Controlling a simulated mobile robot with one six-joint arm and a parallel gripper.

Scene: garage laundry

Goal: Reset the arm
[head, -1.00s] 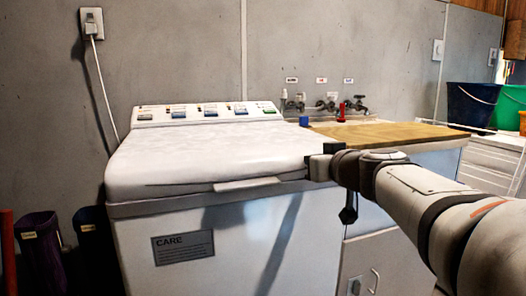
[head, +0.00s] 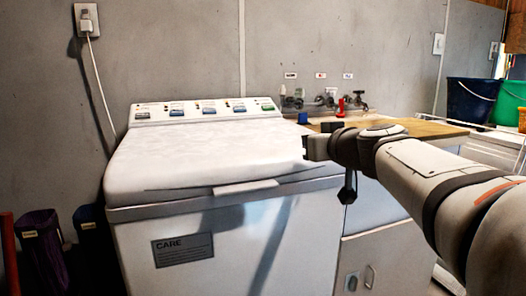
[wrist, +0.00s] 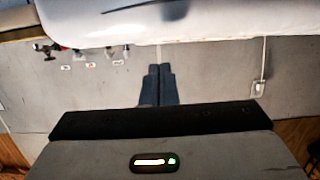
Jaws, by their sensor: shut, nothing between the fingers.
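My gripper (head: 308,147) is held out in front of the right end of the white washer's lid in the head view. In the wrist view my gripper (wrist: 160,70) shows its two dark fingers together, with nothing between them. The white washer (head: 165,225) stands against the grey wall with its lid (head: 200,155) down. My arm comes in from the right edge of the head view and hides part of the wooden counter.
A wooden counter (head: 425,130) with a blue cup (head: 303,118) and a red item (head: 341,107) is right of the washer, below wall taps (head: 325,101). Buckets (head: 470,100) stand at the far right. Dark bins (head: 42,250) stand at the lower left.

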